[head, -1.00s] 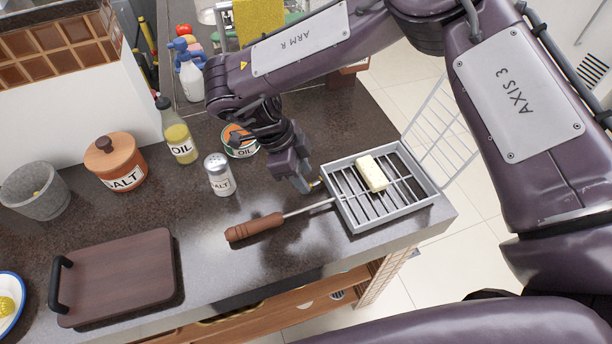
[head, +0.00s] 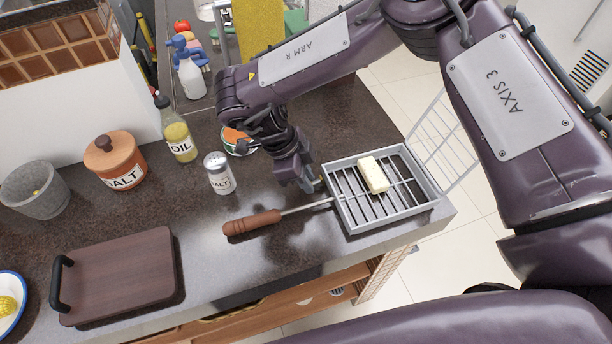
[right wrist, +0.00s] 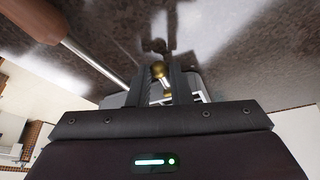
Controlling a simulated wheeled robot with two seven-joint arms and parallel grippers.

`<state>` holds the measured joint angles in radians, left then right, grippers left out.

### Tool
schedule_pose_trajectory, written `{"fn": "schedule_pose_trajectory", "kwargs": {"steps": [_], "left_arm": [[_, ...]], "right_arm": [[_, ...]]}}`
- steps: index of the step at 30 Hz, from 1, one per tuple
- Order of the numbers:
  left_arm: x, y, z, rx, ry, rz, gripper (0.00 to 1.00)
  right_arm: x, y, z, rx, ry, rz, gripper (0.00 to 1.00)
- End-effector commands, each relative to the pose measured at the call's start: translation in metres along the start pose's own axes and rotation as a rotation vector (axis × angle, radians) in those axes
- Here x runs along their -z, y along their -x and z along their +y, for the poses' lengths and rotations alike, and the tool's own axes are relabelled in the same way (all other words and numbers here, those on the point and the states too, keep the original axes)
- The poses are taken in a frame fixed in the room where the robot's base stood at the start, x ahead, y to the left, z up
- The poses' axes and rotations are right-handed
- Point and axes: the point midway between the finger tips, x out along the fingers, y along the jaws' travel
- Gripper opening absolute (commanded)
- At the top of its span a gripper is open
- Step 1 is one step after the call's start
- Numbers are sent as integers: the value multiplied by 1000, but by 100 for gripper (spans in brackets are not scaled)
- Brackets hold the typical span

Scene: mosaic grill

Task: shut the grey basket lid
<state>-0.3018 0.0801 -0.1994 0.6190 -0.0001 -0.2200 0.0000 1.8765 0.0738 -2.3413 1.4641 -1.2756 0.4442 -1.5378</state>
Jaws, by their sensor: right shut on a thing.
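The grey basket (head: 352,221) lies on the dark counter near its right corner, with a pale block (head: 373,174) inside. Its wire lid (head: 445,140) stands open, tilted up beyond the basket's right side. A metal rod with a brown wooden handle (head: 252,223) runs out from the basket's left side. My right gripper (head: 314,187) is at the basket's left edge, beside the rod. In the right wrist view its fingers are shut on a small brass knob (right wrist: 158,70). The fingertips are partly hidden in the head view. My left gripper is out of view.
A salt shaker (head: 219,173), an oil bottle (head: 178,131) and a salt pot (head: 115,160) stand left of my right gripper. An open can (head: 238,140) is behind it. A dark board (head: 120,275) lies at front left. The counter's front edge is close to the basket.

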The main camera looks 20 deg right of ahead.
Motion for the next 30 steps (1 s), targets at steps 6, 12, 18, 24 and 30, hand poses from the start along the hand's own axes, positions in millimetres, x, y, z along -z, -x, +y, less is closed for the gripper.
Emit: {"fn": "schedule_pose_trajectory", "kwargs": {"steps": [6, 12, 18, 24, 30], "left_arm": [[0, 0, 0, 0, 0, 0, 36], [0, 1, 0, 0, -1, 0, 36], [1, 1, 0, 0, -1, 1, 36], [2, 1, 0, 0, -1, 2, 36], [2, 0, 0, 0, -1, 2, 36]], "right_arm": [[0, 0, 0, 0, -2, 1, 0], [-1, 0, 0, 11, -6, 24, 0], [-1, 0, 0, 11, -6, 23, 23], [-1, 0, 0, 11, -6, 23, 38], [-2, 1, 0, 11, -6, 22, 38]]}}
